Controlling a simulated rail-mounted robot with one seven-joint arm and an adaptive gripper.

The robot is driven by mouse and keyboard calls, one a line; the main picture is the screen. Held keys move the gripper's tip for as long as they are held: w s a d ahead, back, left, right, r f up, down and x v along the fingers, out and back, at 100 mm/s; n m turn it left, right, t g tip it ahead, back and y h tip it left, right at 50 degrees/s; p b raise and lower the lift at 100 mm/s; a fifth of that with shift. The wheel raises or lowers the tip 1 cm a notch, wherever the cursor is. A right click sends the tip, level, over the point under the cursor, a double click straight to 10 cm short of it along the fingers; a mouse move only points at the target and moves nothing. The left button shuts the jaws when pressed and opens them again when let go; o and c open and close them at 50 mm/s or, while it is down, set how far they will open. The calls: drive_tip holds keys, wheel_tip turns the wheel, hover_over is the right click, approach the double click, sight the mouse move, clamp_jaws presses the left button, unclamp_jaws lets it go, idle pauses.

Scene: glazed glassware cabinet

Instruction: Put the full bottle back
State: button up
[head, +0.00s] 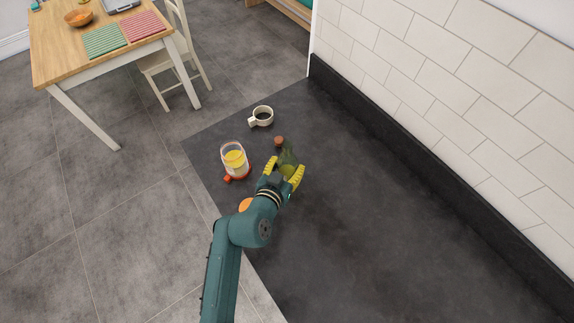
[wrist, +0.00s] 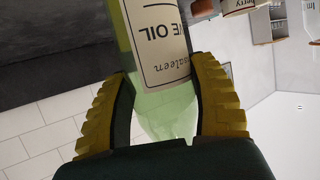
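A green glass bottle (head: 288,160) with a cream label reading olive oil is at the dark worktop, right of the jar. It fills the middle of the upside-down wrist view (wrist: 158,45), its shoulder narrowing toward my palm. My gripper (head: 284,170) has its yellow fingers on both sides of the bottle, and the pads appear to touch it in the wrist view (wrist: 163,85). The fingers are held apart by the glass. The bottle's base and fill level are unclear, and I cannot tell whether it is lifted.
A clear jar with yellow contents (head: 235,160) stands left of the bottle, a small red object (head: 228,179) beside it. A white mug (head: 262,116) and a small brown item (head: 279,141) are behind. An orange round thing (head: 246,205) is near my arm. The worktop right is clear, bounded by a tiled wall (head: 450,70).

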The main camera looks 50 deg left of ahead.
drive_tip(key=o, duration=0.4)
